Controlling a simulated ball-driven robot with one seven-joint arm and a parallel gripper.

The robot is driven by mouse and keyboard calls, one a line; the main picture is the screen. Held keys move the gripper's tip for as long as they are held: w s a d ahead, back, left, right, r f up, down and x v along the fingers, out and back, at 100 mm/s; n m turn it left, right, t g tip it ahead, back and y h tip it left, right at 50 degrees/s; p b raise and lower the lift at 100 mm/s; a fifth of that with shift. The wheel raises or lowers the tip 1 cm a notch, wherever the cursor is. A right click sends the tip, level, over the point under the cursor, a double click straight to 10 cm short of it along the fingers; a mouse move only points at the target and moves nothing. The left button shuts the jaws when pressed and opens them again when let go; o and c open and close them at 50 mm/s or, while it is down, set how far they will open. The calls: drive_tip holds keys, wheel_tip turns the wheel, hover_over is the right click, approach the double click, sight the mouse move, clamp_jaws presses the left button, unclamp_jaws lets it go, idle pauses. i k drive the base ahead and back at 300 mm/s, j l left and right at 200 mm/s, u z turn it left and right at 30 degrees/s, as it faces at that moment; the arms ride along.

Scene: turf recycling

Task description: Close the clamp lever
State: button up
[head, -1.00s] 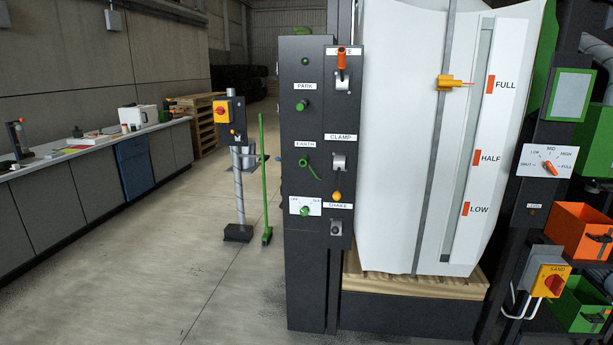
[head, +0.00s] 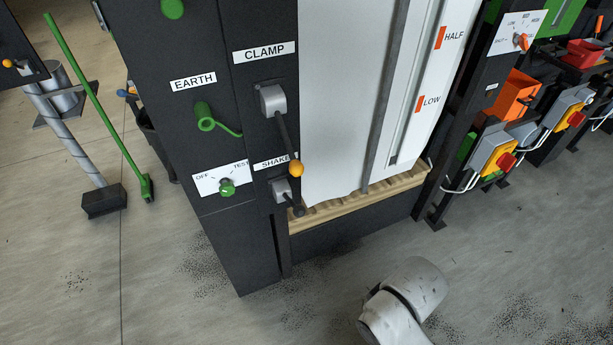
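The clamp lever (head: 287,140) is on the dark panel of the tall machine, under the white CLAMP label (head: 265,52). Its grey pivot block (head: 271,99) is on the panel face. The dark rod slants down and to the right, ending in an orange knob (head: 296,169) just beside the SHAKE label (head: 272,161). Nothing touches the lever. A pale rounded link of my arm shows at the bottom, in front of the machine. My gripper is not in view.
The shake lever (head: 291,198), with a dark knob, sits close below the orange knob. A green EARTH fitting (head: 205,117) and an OFF/TEST switch (head: 227,187) are to the left. A green broom (head: 100,110) stands further left. Open floor lies in front.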

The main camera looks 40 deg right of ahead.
sight(296, 167)
drive_tip(key=i+j+z, duration=0.55)
drive_tip(key=i, duration=0.25)
drive_tip(key=k+j, duration=0.1)
drive_tip(key=j, duration=0.6)
drive_tip(key=k+j+z, duration=0.1)
drive_tip(key=j, duration=0.25)
